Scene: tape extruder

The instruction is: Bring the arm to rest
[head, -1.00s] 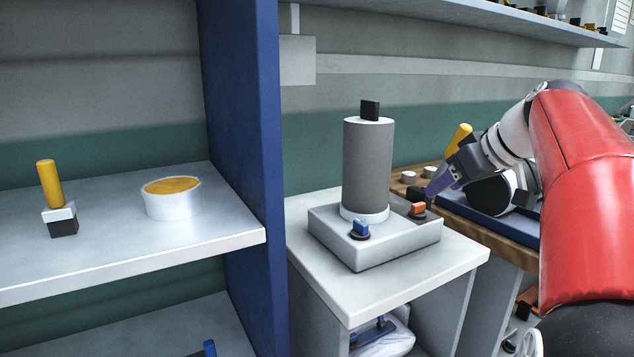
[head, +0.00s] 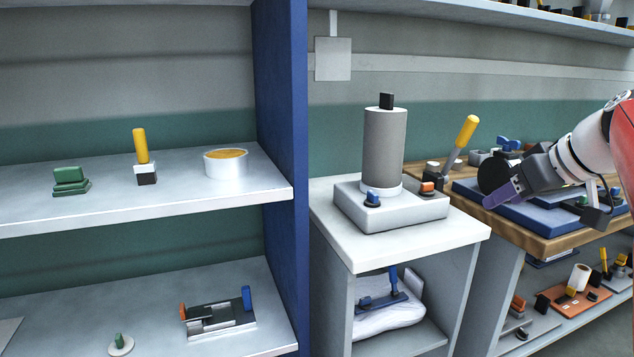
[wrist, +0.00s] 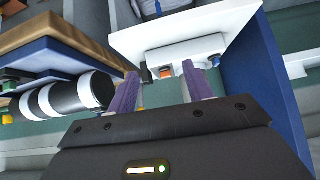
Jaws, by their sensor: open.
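My gripper (head: 506,194) is at the right in the head view, over the blue mat (head: 530,220) on the wooden bench. Its purple fingers point down and to the left. In the wrist view my gripper (wrist: 158,92) has its two purple fingers apart, with nothing between them. The tape extruder, a grey cylinder (head: 384,145) on a light grey base (head: 400,213), stands upright on a white cabinet left of my gripper and apart from it. The base has a blue knob (head: 372,198) and an orange knob (head: 427,188).
A striped black and white cylinder (wrist: 65,100) is near my gripper in the wrist view. A yellow-handled lever (head: 465,132) rises beside the extruder. A blue upright panel (head: 282,150) divides the cabinet from shelves (head: 90,215) at left. A high shelf (head: 500,22) runs along the wall.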

